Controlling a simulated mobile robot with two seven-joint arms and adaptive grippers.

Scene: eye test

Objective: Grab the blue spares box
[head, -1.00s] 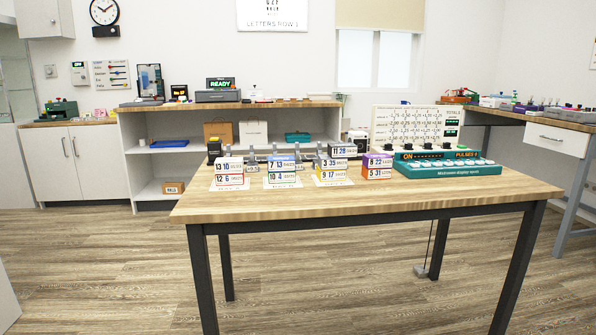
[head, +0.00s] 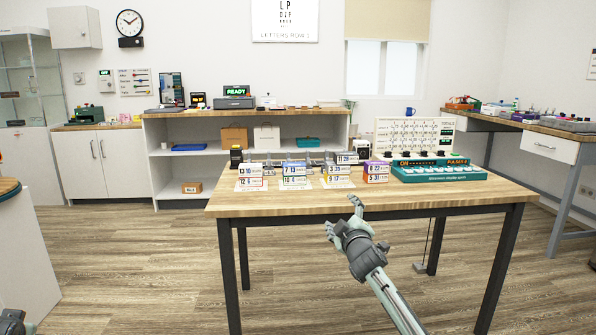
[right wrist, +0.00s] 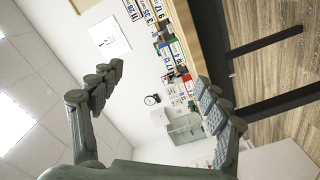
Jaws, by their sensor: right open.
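No label reading "spares" can be made out. A box with a blue band (head: 295,174) stands on the table among similar boxes banded red (head: 249,175), yellow (head: 337,174) and purple (head: 376,172). A flat blue box or tray (head: 189,147) lies on the shelf behind, and a teal case (head: 307,142) lies farther right there. My right gripper (head: 343,214) is open and empty in front of the table's near edge, apart from all boxes. Its spread fingers show in the right wrist view (right wrist: 160,77). A dark piece at the bottom left (head: 14,322) seems to be my left gripper, mostly cut off.
The wooden table (head: 440,201) has a bare front strip. A teal console (head: 440,172) and a number board (head: 413,136) stand at its right. A low shelf unit (head: 160,170) stands behind. A white counter (head: 25,250) is at the left. Floor left of the table is clear.

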